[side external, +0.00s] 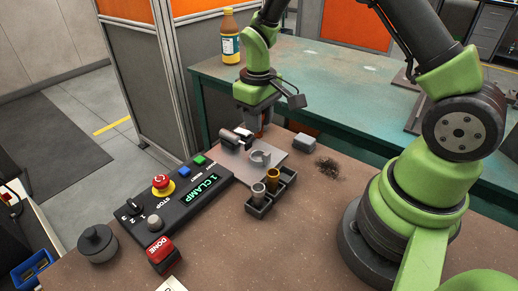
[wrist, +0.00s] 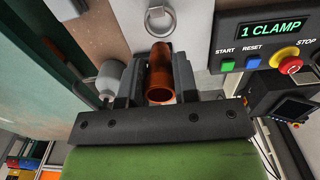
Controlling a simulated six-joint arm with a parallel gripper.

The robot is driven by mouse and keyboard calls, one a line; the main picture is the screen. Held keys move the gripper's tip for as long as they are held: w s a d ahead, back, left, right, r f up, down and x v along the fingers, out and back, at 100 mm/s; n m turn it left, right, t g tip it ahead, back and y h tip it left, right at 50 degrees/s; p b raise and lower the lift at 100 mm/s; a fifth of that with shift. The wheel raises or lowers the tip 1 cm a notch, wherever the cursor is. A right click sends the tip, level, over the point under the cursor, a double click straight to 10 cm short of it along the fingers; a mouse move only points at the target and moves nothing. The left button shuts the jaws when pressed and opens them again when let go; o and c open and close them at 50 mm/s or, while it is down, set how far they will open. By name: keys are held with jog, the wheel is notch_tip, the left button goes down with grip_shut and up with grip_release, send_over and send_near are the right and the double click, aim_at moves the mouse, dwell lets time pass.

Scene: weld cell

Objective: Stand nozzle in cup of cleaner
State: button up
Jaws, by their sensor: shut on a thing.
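My gripper (side external: 262,130) is shut on a copper-orange nozzle, just above the grey plate's far edge. In the wrist view the nozzle (wrist: 160,76) lies between the two dark fingers, its open end towards the camera. A grey ring-shaped piece (side external: 260,158) stands on the plate (side external: 281,168), apart from the nozzle; it also shows in the wrist view (wrist: 160,20). In front of the plate, a black rack (side external: 262,209) holds a grey cup-like piece (side external: 258,192) and a brass one (side external: 272,178). I cannot tell which piece is the cup of cleaner.
A control panel (side external: 180,205) with buttons and a "1 CLAMP" display lies left of the plate. A grey cylinder (side external: 230,139) is close to the gripper. A grey block (side external: 304,142) and dark debris (side external: 328,168) lie to the right.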

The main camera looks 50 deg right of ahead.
notch_tip(320, 180, down, 7)
jog(key=shift+r, duration=0.1)
dwell(0.4)
jog(key=o, duration=0.9)
